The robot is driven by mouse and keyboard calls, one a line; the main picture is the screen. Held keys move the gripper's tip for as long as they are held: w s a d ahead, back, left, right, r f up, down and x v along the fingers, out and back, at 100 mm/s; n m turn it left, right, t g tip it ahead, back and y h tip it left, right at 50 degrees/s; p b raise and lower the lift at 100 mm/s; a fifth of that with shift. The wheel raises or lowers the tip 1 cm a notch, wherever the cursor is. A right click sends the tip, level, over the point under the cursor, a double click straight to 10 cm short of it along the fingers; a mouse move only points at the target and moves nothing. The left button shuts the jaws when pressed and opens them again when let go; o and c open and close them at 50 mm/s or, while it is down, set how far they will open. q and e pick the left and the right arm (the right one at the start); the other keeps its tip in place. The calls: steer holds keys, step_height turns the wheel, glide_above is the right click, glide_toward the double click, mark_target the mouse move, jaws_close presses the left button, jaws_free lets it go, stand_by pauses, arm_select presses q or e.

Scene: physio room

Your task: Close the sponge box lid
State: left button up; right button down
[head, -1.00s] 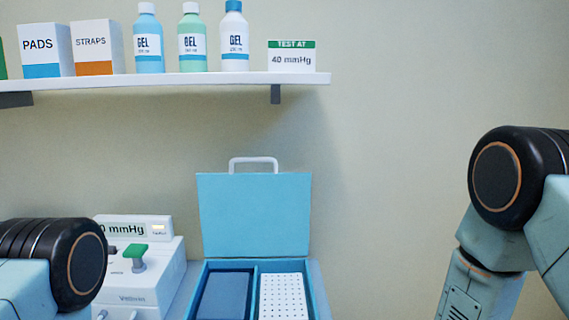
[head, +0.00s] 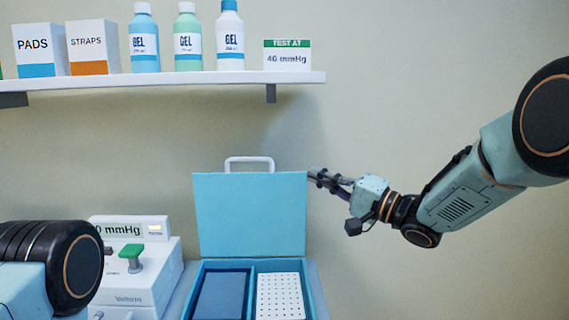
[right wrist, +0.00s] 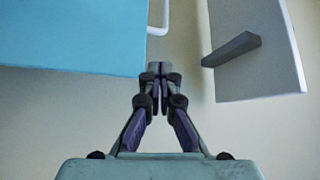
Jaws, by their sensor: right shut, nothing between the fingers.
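The sponge box (head: 314,293) is blue and stands open in the head view, with a dark blue sponge (head: 221,295) in its left compartment and a white dotted block (head: 279,296) in its right one. Its lid (head: 249,217) stands upright at the back, with a white handle (head: 249,159) on top. The lid also fills the upper left of the right wrist view (right wrist: 70,35). My right gripper (head: 315,175) is shut and empty beside the lid's upper right corner; contact cannot be told. It shows in the right wrist view (right wrist: 159,68). My left gripper is out of view; only my left arm shows.
A wall shelf (head: 170,80) above the lid carries boxes, gel bottles (head: 188,45) and a "TEST AT 40 mmHg" card (head: 287,55). A white pressure device (head: 130,275) with a green knob stands left of the box. The wall right of the lid is clear.

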steer(key=shift+b+x, duration=0.45)
steer(key=shift+x, duration=4.4)
steer(key=shift+a+r, duration=0.1)
